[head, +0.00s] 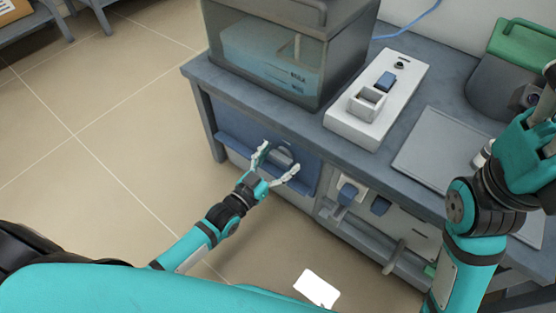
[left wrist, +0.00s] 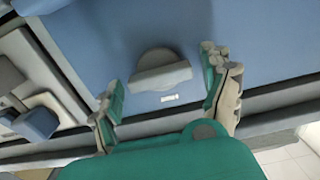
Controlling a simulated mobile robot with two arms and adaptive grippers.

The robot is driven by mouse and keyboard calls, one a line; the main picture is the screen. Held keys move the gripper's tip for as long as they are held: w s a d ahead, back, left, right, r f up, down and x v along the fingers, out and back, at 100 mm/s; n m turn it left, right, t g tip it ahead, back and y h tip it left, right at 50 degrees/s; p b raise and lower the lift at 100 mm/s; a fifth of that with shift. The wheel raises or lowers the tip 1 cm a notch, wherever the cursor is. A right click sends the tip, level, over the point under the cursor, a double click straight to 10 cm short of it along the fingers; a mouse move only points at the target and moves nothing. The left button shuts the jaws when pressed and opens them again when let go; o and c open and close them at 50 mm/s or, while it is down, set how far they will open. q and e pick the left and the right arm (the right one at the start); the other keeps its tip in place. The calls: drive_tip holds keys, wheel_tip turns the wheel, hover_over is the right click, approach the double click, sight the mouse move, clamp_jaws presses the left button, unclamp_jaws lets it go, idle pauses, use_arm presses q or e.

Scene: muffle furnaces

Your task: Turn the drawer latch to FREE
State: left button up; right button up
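The drawer latch (head: 284,153) is a grey round knob with a raised bar on a blue drawer front (head: 240,148) under the bench. In the left wrist view the latch (left wrist: 160,66) shows its bar lying nearly level, with a small white label (left wrist: 169,98) below; I cannot read it. My left gripper (head: 278,163) is open, its fingers spread to either side of the latch. In the left wrist view the gripper (left wrist: 162,84) has a clear gap between each finger and the knob. My right gripper (head: 545,100) is raised at the right edge, partly cut off.
A furnace-like box with a clear front (head: 265,60) stands on the bench above the drawer. A white switch panel (head: 375,105) and a flat grey plate (head: 440,148) lie to its right. Blue-handled fittings (head: 380,205) are right of the drawer. The floor (head: 90,130) at left is clear.

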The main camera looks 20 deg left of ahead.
use_arm(q)
drive_tip(key=c, duration=0.9)
